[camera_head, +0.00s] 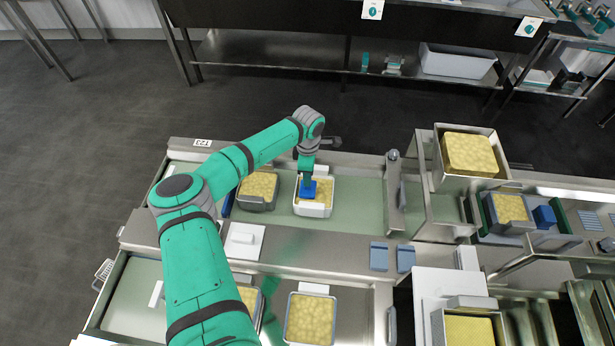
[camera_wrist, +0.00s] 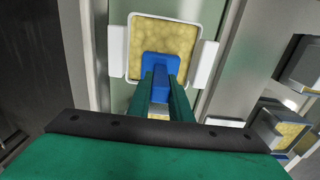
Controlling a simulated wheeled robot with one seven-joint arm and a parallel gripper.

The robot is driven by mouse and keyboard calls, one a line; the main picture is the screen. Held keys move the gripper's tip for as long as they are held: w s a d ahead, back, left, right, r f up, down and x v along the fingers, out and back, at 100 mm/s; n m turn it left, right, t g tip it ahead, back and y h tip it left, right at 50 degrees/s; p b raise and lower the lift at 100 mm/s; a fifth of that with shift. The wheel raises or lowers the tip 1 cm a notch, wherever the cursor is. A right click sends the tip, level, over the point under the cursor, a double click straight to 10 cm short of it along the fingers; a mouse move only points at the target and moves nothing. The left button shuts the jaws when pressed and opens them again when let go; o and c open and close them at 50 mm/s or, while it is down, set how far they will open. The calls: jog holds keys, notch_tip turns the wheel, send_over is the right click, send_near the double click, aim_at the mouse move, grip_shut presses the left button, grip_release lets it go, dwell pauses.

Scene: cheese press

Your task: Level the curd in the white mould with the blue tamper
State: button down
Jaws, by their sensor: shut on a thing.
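The white mould (camera_head: 313,210) stands on the pale green belt, filled with lumpy yellow curd (camera_head: 325,193). In the wrist view the mould's rim (camera_wrist: 129,48) and the curd (camera_wrist: 163,34) show beyond the tool. The blue tamper (camera_head: 308,190) is over the curd, towards one side of the mould. My gripper (camera_wrist: 168,98) is shut on the tamper's handle, and the tamper's flat blue plate (camera_wrist: 160,60) shows past the fingers. I cannot tell whether the plate touches the curd. The near part of the mould is hidden by my gripper.
A grey mould of curd (camera_head: 258,205) stands just left of the white one. A white lidded block (camera_head: 244,240) lies on the near steel ledge, with two blue-grey blocks (camera_head: 379,257) to its right. A steel post (camera_head: 393,180) stands right of the mould. The belt between is clear.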

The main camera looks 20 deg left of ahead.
notch_tip(320, 180, up, 3)
jog(key=shift+w+d+r, duration=0.1)
jog(key=shift+r, duration=2.95)
